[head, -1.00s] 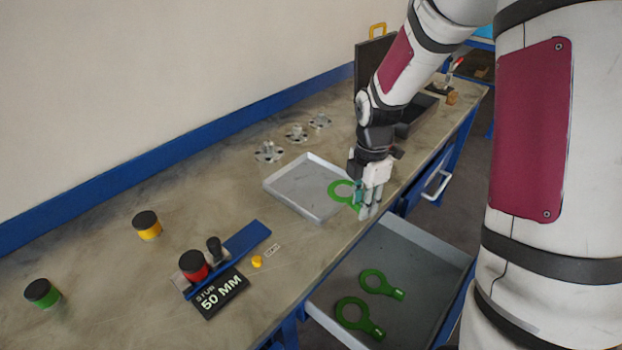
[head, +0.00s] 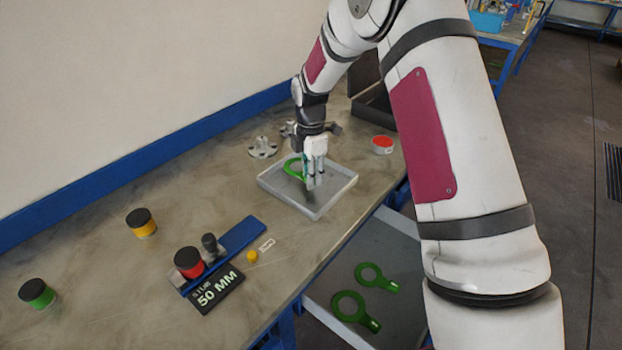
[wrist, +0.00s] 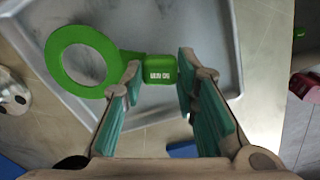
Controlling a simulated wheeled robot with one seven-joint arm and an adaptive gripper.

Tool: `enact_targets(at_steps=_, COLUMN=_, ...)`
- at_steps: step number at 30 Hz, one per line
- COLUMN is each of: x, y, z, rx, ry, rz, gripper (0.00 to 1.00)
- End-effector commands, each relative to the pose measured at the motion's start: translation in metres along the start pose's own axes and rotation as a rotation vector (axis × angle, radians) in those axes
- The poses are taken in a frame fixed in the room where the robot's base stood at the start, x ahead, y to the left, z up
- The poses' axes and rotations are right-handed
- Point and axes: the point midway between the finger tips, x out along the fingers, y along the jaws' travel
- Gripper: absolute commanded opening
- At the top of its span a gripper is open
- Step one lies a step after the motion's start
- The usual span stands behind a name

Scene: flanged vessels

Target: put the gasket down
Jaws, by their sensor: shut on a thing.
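The green gasket (head: 293,167) is a flat ring with a tab. My gripper (head: 312,184) is shut on its tab, over the grey tray (head: 322,213) on the bench. In the wrist view the gasket's ring (wrist: 62,82) points left, and its labelled tab sits between the teal finger pads of my gripper (wrist: 158,78). The tray's floor and rim (wrist: 236,45) show beneath. I cannot tell whether the gasket touches the tray floor.
Two more green gaskets (head: 348,306) (head: 370,272) lie in the open drawer (head: 402,322) below the bench. Flanged metal pieces (head: 263,147) stand behind the tray. A red-topped round item (head: 382,142) is to its right.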

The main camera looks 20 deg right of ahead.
Motion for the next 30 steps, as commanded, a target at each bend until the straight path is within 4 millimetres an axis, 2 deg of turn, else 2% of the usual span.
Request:
enact_targets(at_steps=4, x=0.018, y=-0.001, z=0.0, rx=-0.001, ry=0.0, rz=-0.002, gripper=0.0)
enact_targets(at_steps=15, x=0.023, y=0.0, z=0.0, rx=0.0, ry=0.0, rz=-0.001, gripper=0.0)
enact_targets(at_steps=16, x=0.023, y=0.0, z=0.0, rx=0.0, ry=0.0, rz=-0.001, gripper=0.3)
enact_targets(at_steps=18, x=0.023, y=-0.001, z=0.0, rx=0.0, ry=0.0, rz=0.0, gripper=0.46)
enact_targets(at_steps=30, x=0.017, y=-0.001, z=0.0, rx=-0.001, ry=0.0, rz=0.0, gripper=0.48)
